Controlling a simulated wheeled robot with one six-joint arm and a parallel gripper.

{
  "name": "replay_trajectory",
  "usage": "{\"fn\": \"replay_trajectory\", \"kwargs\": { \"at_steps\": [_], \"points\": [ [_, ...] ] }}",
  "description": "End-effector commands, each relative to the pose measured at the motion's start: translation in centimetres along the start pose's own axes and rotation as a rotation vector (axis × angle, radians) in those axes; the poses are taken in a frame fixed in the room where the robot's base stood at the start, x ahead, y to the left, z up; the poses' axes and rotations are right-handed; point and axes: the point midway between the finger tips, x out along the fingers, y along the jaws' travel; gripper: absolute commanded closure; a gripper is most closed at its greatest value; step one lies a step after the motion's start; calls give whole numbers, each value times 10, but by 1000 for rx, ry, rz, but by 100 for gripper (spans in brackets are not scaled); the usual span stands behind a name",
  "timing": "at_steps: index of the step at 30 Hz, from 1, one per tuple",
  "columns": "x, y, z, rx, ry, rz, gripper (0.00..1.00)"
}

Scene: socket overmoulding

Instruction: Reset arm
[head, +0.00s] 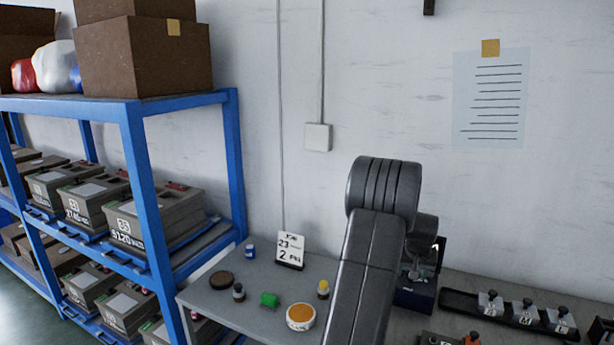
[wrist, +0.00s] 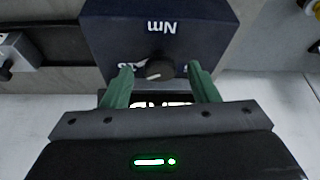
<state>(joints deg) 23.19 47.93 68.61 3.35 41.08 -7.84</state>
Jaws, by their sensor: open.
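My gripper (wrist: 160,68) shows in the wrist view with its two green fingers apart and nothing held between them. A dark blue box (wrist: 200,25) with upside-down "Nm" lettering lies just beyond the fingertips. Its black knob (wrist: 159,70) appears between the fingers; I cannot tell whether they touch it. In the head view my dark grey arm rises in front of the bench and bends over at the top. It hides much of the gripper and part of the dark blue box (head: 414,300) below.
The grey bench (head: 215,303) holds a number card (head: 290,249), a green piece (head: 269,299), an orange-topped round tin (head: 300,317) and small bottles. A black tray (head: 460,300) with several knobbed blocks is at right. A blue shelf (head: 135,180) with labelled bins stands left.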

Motion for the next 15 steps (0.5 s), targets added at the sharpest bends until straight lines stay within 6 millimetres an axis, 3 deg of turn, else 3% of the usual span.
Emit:
{"fn": "replay_trajectory", "kwargs": {
  "at_steps": [15],
  "points": [
    [-1,4,-1,-255,-1,-106,46]
  ]
}}
